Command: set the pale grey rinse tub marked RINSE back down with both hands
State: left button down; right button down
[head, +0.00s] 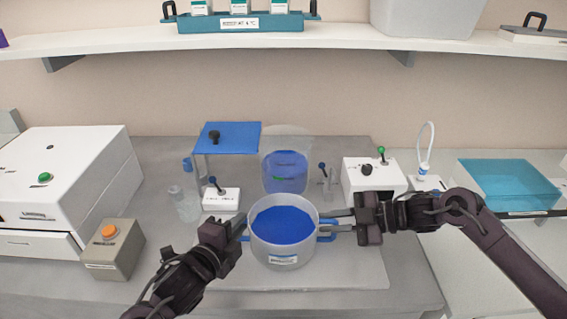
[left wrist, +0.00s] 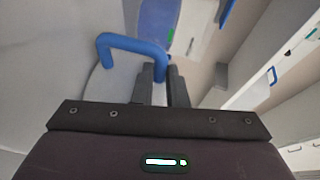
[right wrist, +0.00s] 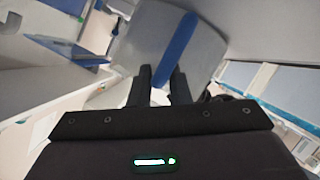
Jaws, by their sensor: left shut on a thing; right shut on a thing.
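The pale grey rinse tub (head: 284,252) holds blue liquid and has a blue handle on each side and a small label on its front. It is in the middle of the head view, over a pale mat; whether it touches the mat I cannot tell. My left gripper (head: 240,228) is shut on the tub's left handle, the blue bar (left wrist: 130,45) in the left wrist view. My right gripper (head: 338,220) is shut on the right handle, the blue bar (right wrist: 176,45) in the right wrist view. The tub looks about level.
Behind the tub stands a clear vessel with blue liquid (head: 285,172). A blue-topped stand (head: 228,137) and small switch box (head: 221,199) are back left, a white box with levers (head: 373,176) back right. A grey box with orange button (head: 114,249) is left. Bare mat (head: 350,262) shows at right.

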pick_arm(q)
jog(key=shift+s+d+r+h, duration=0.2)
jog(key=shift+d+r+h, duration=0.1)
jog(key=shift+d+r, duration=0.15)
pick_arm(e)
jog(key=shift+s+a, duration=0.35)
jog(key=shift+a, duration=0.1)
pick_arm(q)
jog(key=c, duration=1.4)
grip_release()
jog(key=shift+f, duration=0.1)
pick_arm(e)
jog(key=shift+r, duration=0.1)
pick_arm(q)
jog(key=shift+o, duration=0.2)
jog(key=shift+s+f, duration=0.1)
jog(key=shift+s+a, duration=0.1)
jog(key=shift+s, duration=0.15)
jog(key=v, duration=1.1)
jog(key=shift+a+r, duration=0.25)
jog(key=shift+a, duration=0.15)
pick_arm(e)
jog(key=shift+w+d+r, duration=0.25)
jog(key=shift+w, duration=0.05)
pick_arm(q)
jog(key=shift+w, duration=0.1)
